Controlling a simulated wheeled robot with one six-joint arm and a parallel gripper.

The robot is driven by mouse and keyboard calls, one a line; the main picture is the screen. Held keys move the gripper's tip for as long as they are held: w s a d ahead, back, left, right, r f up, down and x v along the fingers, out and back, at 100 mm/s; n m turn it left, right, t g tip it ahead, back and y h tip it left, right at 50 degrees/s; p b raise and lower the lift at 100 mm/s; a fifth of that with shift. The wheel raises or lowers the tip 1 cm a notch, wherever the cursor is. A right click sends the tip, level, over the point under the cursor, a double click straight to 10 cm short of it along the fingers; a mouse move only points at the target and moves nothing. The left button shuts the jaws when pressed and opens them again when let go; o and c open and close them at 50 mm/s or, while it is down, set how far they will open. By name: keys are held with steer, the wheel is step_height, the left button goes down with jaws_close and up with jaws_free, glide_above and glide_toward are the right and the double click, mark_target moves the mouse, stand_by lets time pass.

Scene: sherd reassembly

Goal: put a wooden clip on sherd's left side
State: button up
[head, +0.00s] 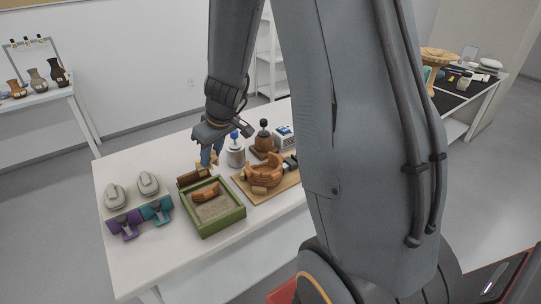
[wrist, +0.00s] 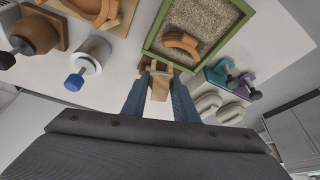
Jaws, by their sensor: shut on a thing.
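My gripper (wrist: 158,82) is shut on a small tan wooden clip (wrist: 159,88), seen between the blue fingers in the wrist view. In the head view my gripper (head: 212,158) hangs above a brown wooden box (head: 190,180), behind the sand tray. An orange curved sherd (head: 207,192) lies on the sand in the green-rimmed tray (head: 226,221); it also shows in the wrist view (wrist: 182,44). A partly built orange pot (head: 263,172) stands on a wooden board (head: 263,195) to the right of the tray. The clip is too small to make out in the head view.
A white jar with a blue top (head: 235,153) and a brown bottle (head: 264,138) stand behind the board. Purple (head: 124,223) and teal (head: 157,210) clamps and two grey rounded objects (head: 148,184) are at the left. The white table's (head: 125,268) front left is bare.

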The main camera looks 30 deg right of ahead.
mark_target(256, 173)
steer(key=shift+s+d+f+n+g+y+p, duration=0.25)
steer(key=shift+s+d+f+n+p, duration=0.55)
steer(key=shift+d, duration=1.4)
steer(key=shift+s+d+f+n+g+y+p, duration=0.15)
steer(key=shift+s+d+f+n+y+p, duration=0.25)
steer(key=shift+s+d+n+p, duration=1.3)
steer(key=shift+s+d+f+n+g+y+p, duration=0.3)
steer(key=shift+s+d+f, duration=0.35)
steer(key=shift+d, duration=2.1)
steer(key=shift+w+f+b, duration=0.1)
steer(key=shift+f+b, duration=0.05)
steer(key=shift+b, duration=0.25)
steer(key=shift+b, duration=1.35)
steer(key=shift+f+b, duration=0.7)
steer(key=shift+b, duration=0.4)
steer(key=o, duration=0.8)
steer(key=shift+r, duration=0.2)
